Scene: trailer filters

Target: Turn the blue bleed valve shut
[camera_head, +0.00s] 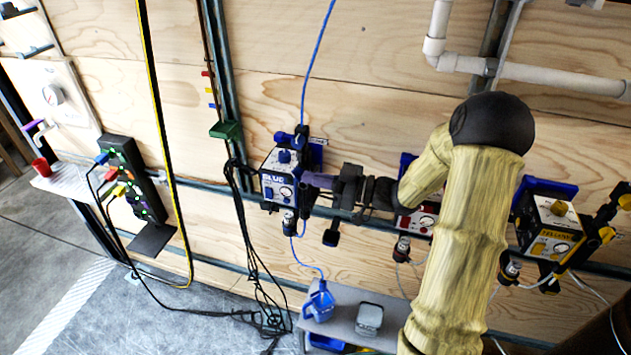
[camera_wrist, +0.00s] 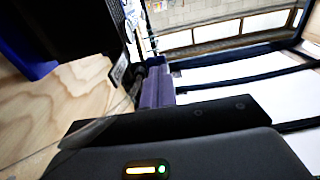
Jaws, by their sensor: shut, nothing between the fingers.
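The blue filter unit (camera_head: 272,186), a box with a "BLUE" label and a gauge, is mounted on the plywood wall. A blue knob (camera_head: 284,156) sits on top of it. A small dark fitting (camera_head: 290,224) with a blue line hangs below it; I cannot tell for sure which part is the bleed valve. My gripper (camera_head: 309,180) reaches in from the right, its purple fingers beside the unit's right side. Contact cannot be made out. In the wrist view the fingers (camera_wrist: 157,88) are together and empty, close to a dark box-like part (camera_wrist: 65,30).
A red-marked unit (camera_head: 418,218) is partly behind my arm, and a yellow unit (camera_head: 552,228) is farther right. A shelf (camera_head: 345,302) below holds a blue jug (camera_head: 319,303) and a grey container (camera_head: 369,319). Black cables (camera_head: 245,220) hang to the left.

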